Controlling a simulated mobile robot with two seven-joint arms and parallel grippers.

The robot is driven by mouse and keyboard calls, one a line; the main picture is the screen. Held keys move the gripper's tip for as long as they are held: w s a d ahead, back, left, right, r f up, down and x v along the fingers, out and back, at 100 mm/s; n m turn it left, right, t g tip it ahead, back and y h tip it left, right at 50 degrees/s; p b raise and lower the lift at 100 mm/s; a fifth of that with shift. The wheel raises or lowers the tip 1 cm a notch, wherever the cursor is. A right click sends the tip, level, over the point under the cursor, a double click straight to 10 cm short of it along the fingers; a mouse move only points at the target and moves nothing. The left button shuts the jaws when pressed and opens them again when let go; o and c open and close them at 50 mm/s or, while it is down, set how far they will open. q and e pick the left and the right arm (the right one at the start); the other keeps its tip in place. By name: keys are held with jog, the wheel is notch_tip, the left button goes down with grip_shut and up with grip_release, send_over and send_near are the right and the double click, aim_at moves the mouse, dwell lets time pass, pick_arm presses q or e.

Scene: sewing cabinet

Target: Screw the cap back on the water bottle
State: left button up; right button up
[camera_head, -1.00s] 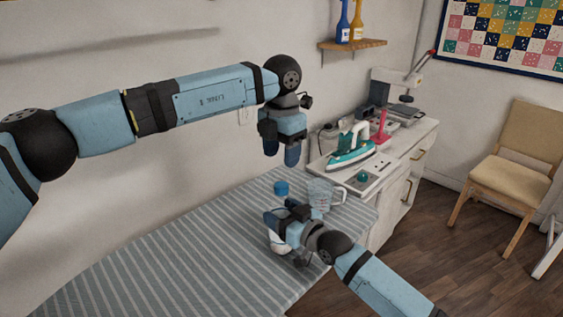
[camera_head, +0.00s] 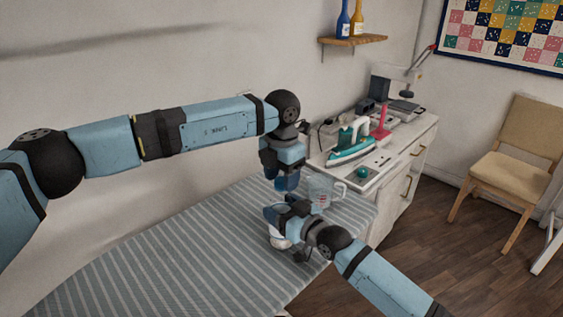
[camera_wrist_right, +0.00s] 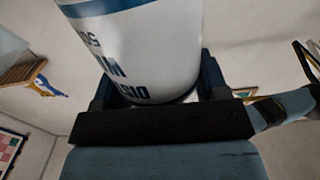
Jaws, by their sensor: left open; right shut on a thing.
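The water bottle is white with blue and dark lettering (camera_wrist_right: 140,50). In the head view its white body (camera_head: 279,241) shows below my right gripper (camera_head: 279,217), at the striped board. My right gripper is shut on the bottle, with a finger on each side of it in the right wrist view. The blue cap (camera_head: 280,184) is on the board near its far edge, mostly hidden by my left gripper (camera_head: 287,181). My left gripper is open and points down at the cap. Whether its fingers touch the cap cannot be told.
A clear measuring jug (camera_head: 321,192) stands on the striped ironing board (camera_head: 190,250), close to the right of my left gripper. A cabinet (camera_head: 392,195) behind holds a teal iron (camera_head: 349,148). The left part of the board is clear.

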pick_arm(q)
jog(key=shift+f, duration=0.2)
jog(key=c, duration=0.9)
jog(key=shift+c, duration=0.2)
jog(key=o, duration=1.1)
jog(key=shift+r, duration=0.15)
notch_tip(320, 180, up, 12)
jog(key=shift+f, duration=0.1)
